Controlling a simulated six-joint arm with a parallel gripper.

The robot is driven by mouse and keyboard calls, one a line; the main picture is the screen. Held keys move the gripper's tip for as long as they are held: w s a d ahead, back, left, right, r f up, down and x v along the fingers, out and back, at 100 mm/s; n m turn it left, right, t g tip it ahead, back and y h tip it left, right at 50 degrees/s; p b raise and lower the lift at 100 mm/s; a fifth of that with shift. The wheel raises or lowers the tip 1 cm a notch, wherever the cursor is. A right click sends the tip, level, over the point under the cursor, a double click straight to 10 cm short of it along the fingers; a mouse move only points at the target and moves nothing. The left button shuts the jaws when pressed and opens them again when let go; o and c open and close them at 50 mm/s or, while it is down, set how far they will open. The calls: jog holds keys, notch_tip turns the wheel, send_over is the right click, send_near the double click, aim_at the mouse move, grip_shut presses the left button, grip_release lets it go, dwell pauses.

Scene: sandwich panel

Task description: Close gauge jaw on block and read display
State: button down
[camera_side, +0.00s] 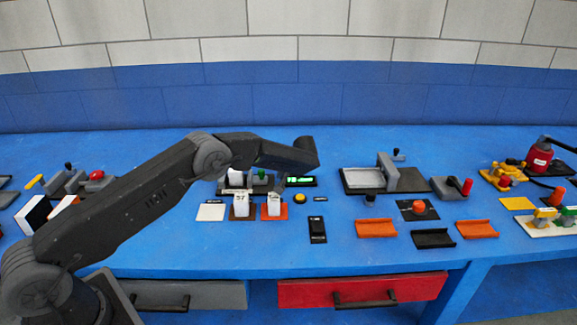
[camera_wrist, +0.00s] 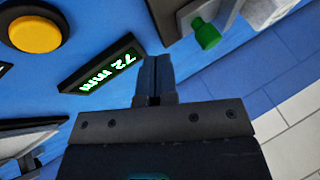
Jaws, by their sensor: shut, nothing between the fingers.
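The gauge shows in the side view as a dark base with a green knob (camera_side: 262,175) and a lit display (camera_side: 300,181). A white block (camera_side: 235,176) stands at its left; I cannot tell whether the jaw touches it. In the wrist view the display (camera_wrist: 100,65) is lit green and reads 72 mm, upside down. The green knob (camera_wrist: 207,34) is up and right of my gripper (camera_wrist: 154,60). My fingers are shut, empty and apart from the knob, with the display to their left. The side view hides the fingertips behind my wrist.
A yellow button (camera_side: 299,198) is just in front of the gauge. A grey vise-like fixture (camera_side: 388,176) and trays (camera_side: 376,228) lie to the right.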

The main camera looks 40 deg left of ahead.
aim_at(258, 176)
jog(key=shift+s+a+r, duration=0.1)
jog(key=shift+s+a, duration=0.4)
jog(key=shift+a, duration=0.35)
jog(key=shift+s+a, duration=0.5)
jog(key=shift+a, duration=0.35)
